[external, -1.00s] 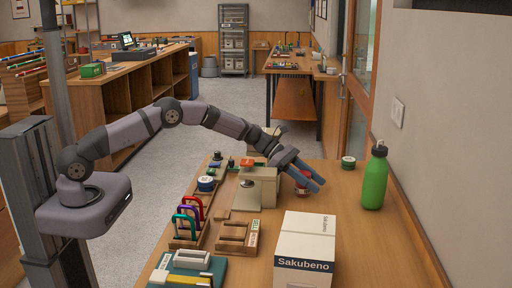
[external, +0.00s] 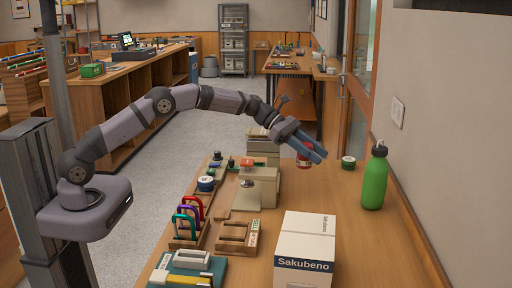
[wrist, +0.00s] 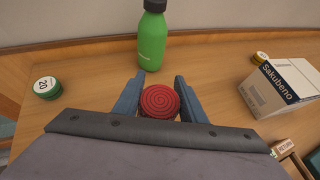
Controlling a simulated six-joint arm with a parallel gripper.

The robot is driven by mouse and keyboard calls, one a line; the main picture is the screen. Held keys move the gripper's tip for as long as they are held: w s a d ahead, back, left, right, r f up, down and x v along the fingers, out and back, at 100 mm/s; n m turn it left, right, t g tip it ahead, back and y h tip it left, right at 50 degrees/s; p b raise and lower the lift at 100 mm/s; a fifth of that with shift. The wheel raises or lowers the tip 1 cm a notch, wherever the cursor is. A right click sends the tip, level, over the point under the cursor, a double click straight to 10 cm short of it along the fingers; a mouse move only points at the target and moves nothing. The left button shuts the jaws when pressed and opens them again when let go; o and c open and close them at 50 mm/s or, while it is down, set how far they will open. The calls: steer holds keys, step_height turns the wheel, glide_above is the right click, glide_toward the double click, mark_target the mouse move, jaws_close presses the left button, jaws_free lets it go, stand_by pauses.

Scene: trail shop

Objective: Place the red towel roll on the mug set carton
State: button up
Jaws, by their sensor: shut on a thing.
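The red towel roll (external: 304,155) is between my gripper's blue fingers, raised above the table. In the wrist view its red spiral end (wrist: 160,101) faces the camera. My gripper (external: 318,154) is shut on it; the fingers also show on both sides of it in the wrist view (wrist: 160,95). A white carton (external: 305,250) lettered "Sakubeno", the likely mug set carton, stands at the table's front. It also shows at the right of the wrist view (wrist: 283,88), apart from the roll. Its top looks bare.
A green bottle (external: 375,178) stands near the wall, with a green round tin (external: 348,162) behind it. A beige box (external: 258,187), a wooden rack of coloured carabiners (external: 190,220) and a slotted wooden holder (external: 237,236) fill the left side. The table's right middle is clear.

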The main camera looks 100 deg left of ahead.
steer(key=d+r+m+g+h+p, duration=0.15)
steer(key=d+r, duration=0.45)
steer(key=d, duration=0.6)
steer(key=d+r+m+g+h+p, duration=0.1)
steer(key=d+r+m+h+p, duration=0.3)
steer(key=d, duration=0.8)
steer(key=d+r+m+g+y, duration=0.1)
steer(key=d+r, duration=0.6)
steer(key=d, duration=0.6)
steer(key=g+h+p, duration=0.1)
steer(key=g, duration=0.1)
glide_above(302, 233)
steer(key=shift+m+t, duration=0.25)
steer(key=shift+m, duration=0.2)
steer(key=shift+f, duration=6.8)
steer(key=shift+f, duration=0.1)
steer(key=shift+f, duration=0.15)
steer(key=o, duration=1.1)
